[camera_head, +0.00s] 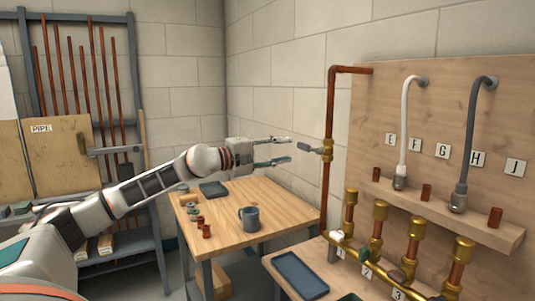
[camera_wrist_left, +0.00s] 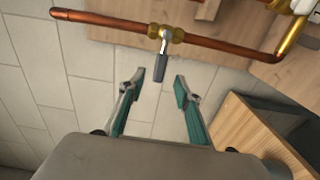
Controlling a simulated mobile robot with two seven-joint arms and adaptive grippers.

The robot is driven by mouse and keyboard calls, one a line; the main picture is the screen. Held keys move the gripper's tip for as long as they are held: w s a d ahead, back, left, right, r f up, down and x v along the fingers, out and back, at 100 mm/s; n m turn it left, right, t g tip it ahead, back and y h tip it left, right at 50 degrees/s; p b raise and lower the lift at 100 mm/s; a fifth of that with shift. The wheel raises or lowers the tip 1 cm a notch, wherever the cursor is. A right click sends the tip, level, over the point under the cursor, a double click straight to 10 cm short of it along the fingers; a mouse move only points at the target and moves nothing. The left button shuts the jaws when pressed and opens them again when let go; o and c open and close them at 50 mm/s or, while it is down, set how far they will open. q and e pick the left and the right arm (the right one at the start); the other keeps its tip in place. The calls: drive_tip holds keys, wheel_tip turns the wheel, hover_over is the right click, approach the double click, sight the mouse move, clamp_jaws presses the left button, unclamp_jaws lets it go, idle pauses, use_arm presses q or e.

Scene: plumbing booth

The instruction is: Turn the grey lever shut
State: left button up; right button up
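The grey lever (camera_head: 309,149) sticks out sideways from a brass valve (camera_head: 327,150) on the upright copper pipe (camera_head: 330,100). It stands across the pipe, pointing at my left gripper (camera_head: 290,150). The left gripper is open and empty, its two fingers apart just short of the lever's end. In the left wrist view the lever (camera_wrist_left: 160,67) hangs from the brass valve (camera_wrist_left: 165,34), its tip lined up with the gap between the fingertips of my left gripper (camera_wrist_left: 159,84). No contact shows. My right gripper is out of view.
A wooden table (camera_head: 283,200) with a grey mug (camera_head: 249,218) and small fittings stands below the arm. A wooden board (camera_head: 445,110) with a white hose (camera_head: 404,125), a grey hose (camera_head: 471,140) and a brass manifold (camera_head: 380,210) is at right. Space around the lever is clear.

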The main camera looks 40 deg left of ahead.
use_arm(q)
drive_tip(key=shift+v, duration=2.65)
